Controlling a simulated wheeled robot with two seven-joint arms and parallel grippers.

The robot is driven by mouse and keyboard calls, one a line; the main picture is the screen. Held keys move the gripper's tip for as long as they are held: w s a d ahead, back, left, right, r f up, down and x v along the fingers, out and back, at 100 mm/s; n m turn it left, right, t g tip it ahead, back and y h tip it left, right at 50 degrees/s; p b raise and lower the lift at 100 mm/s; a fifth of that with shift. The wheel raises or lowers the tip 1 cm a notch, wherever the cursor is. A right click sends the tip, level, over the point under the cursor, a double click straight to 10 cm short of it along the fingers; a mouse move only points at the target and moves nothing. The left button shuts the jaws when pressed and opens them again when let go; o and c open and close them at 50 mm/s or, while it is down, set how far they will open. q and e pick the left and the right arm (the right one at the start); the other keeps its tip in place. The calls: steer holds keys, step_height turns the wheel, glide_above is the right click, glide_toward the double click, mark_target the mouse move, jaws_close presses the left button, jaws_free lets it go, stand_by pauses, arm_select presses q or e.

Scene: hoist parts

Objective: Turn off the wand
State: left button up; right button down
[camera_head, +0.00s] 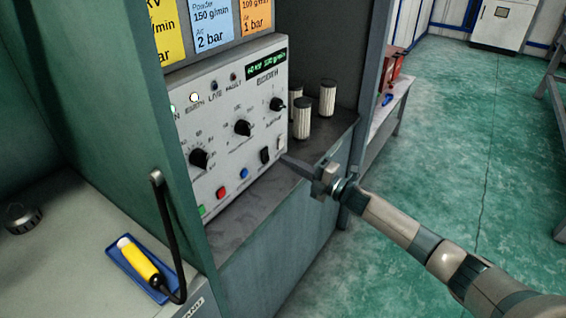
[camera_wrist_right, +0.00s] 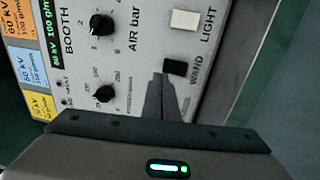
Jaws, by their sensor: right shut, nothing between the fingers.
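The control panel (camera_head: 225,130) stands upright in the booth cabinet, with its display reading in green. The black wand switch (camera_head: 265,155) is low on the panel's right; in the right wrist view the switch (camera_wrist_right: 175,67) sits beside the label WAND. A white light switch (camera_wrist_right: 184,20) is next to it. My right gripper (camera_head: 285,159) is shut and empty, its fingertips close to the black switch. In the right wrist view its fingers (camera_wrist_right: 164,92) point at the switch's edge; contact cannot be told. A yellow wand (camera_head: 138,260) lies in a blue tray (camera_head: 113,252). My left gripper is not in view.
Several black knobs, such as one (camera_head: 199,159), and coloured buttons, such as the red one (camera_head: 221,192), are left of the switches. White ribbed cylinders (camera_head: 327,98) stand on the ledge behind my gripper. A black hose (camera_head: 170,225) hangs at the left. The green floor at right is open.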

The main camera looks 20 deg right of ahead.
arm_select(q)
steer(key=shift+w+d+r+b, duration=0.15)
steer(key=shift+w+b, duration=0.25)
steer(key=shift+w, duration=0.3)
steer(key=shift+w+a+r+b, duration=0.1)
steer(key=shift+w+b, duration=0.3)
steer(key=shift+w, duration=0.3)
arm_select(e)
steer(key=r+v, duration=0.1)
steer(key=v, duration=0.7)
steer(key=shift+d+r, duration=0.2)
steer(key=shift+r, duration=0.2)
steer(key=shift+s+f, duration=0.1)
